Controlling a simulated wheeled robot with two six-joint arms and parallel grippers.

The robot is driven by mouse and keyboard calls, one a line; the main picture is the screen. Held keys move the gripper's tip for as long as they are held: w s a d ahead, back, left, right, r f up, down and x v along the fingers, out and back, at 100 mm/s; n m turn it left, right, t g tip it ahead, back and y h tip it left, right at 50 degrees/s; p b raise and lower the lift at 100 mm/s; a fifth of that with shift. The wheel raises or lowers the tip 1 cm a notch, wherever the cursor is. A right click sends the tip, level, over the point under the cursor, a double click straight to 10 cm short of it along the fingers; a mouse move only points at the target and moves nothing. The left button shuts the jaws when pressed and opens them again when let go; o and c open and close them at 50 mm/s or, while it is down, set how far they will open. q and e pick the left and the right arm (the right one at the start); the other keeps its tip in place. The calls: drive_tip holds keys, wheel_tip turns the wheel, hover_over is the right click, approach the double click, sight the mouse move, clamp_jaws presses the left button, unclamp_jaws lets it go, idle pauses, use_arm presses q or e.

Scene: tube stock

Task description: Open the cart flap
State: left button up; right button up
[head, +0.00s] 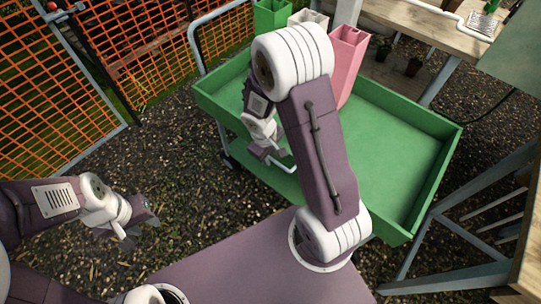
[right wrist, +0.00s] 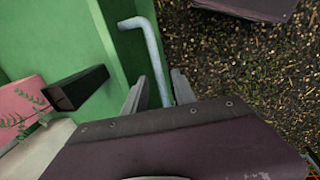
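The green cart (head: 405,172) stands right of centre in the head view. A grey bent rod handle (right wrist: 150,52) shows in front of its green wall (right wrist: 130,12) in the right wrist view. It also shows low at the cart's near left side in the head view (head: 281,163). I cannot make out the flap's edges. My right gripper (right wrist: 158,90) is open, with the lower rod between its two fingers and no clear grip. My right arm hides part of the cart. My left gripper (head: 131,228) is open and empty over the ground at the left.
Green, white and pink (head: 347,55) upright tubes stand in the cart's far end. An orange mesh fence (head: 45,90) is at the left. A wooden bench (head: 440,30) is behind, and grey trestle legs (head: 440,240) stand at the right. Gravel ground left of the cart is clear.

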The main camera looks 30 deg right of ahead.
clamp_jaws()
idle(1.3)
